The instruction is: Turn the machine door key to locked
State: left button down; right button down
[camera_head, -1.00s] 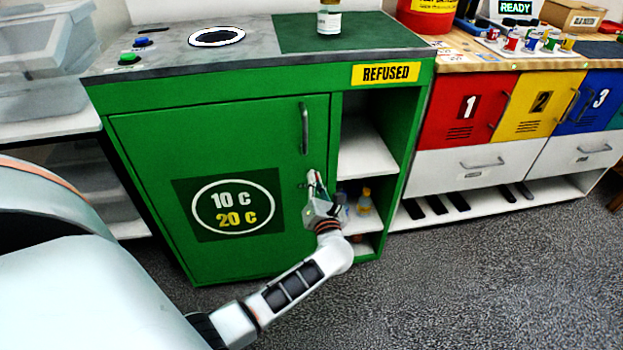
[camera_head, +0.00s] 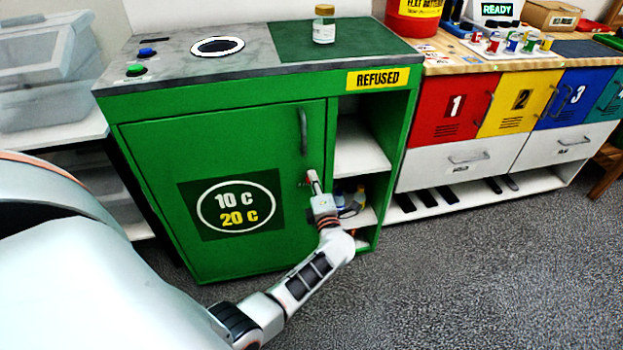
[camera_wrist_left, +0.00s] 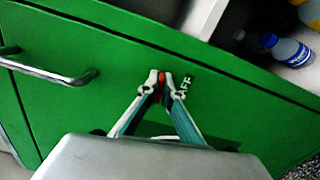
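The green machine door (camera_head: 150,150) is closed, with a metal bar handle (camera_head: 303,131) near its upper right edge. The handle also shows at the left of the left wrist view (camera_wrist_left: 45,68). My left gripper (camera_head: 312,176) is at the door's right edge, below the handle. In the left wrist view its fingertips (camera_wrist_left: 163,82) are close together around a small red piece, the door key (camera_wrist_left: 162,90). The fingers hide most of the key, so its angle is unclear. Small white lettering, partly covered, is beside the fingertips. My right gripper is not in view.
Open shelves (camera_head: 360,145) right of the door hold bottles, including a blue-capped one (camera_wrist_left: 285,47). A jar (camera_head: 324,25) stands on the machine top. Red, yellow and blue lockers (camera_head: 440,120) stand further right. The grey floor in front is clear.

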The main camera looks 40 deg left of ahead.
pick_arm(q)
jog(key=shift+r+m, duration=0.1)
jog(key=shift+m, duration=0.8)
jog(key=c, duration=2.5)
grip_release()
jog(key=shift+c, duration=0.2)
jog(key=v, duration=0.7)
jog(key=shift+d, duration=0.25)
